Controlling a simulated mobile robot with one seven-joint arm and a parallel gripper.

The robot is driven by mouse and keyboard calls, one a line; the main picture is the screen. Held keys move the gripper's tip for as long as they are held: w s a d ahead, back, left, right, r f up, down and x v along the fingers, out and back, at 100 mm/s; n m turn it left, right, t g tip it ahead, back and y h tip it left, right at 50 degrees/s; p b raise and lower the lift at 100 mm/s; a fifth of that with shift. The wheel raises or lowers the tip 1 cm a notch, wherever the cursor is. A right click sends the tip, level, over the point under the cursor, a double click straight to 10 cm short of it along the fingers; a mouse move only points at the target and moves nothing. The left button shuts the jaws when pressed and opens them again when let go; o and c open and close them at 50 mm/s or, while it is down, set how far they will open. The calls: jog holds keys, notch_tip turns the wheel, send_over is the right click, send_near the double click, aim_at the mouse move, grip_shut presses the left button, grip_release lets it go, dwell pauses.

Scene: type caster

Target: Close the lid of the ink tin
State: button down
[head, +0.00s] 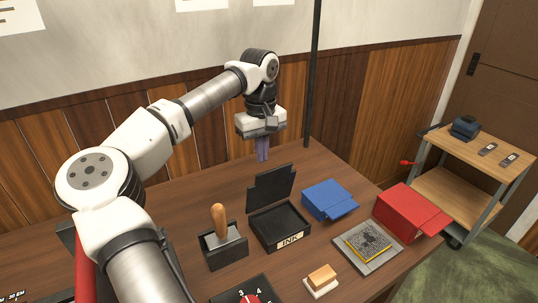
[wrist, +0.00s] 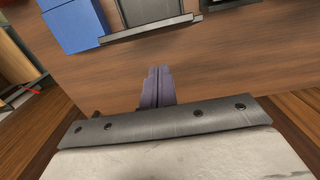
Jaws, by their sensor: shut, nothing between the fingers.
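The ink tin (head: 279,226) is a black square tin with an "INK" label on its front, standing on the wooden table. Its black lid (head: 271,188) stands raised, tilted slightly back, at the tin's rear edge. My gripper (head: 263,157) hangs above the back of the table, behind and above the lid, pointing down and apart from it. Its purple fingers are together and empty. In the wrist view the fingers (wrist: 157,88) show shut over bare tabletop, and a dark edge of the lid (wrist: 150,27) shows at the top.
A blue box (head: 328,200) stands right of the tin, and a red box (head: 410,211) farther right. A wooden-handled stamp in a black holder (head: 225,246) stands left. A grey plate (head: 368,246) and a sponge-like block (head: 321,280) lie in front. A dark pole (head: 313,80) rises behind.

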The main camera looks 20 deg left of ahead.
jog(key=shift+s+d+f+p, duration=0.15)
jog(key=shift+s+d+p, duration=0.2)
jog(key=shift+s+d, duration=0.85)
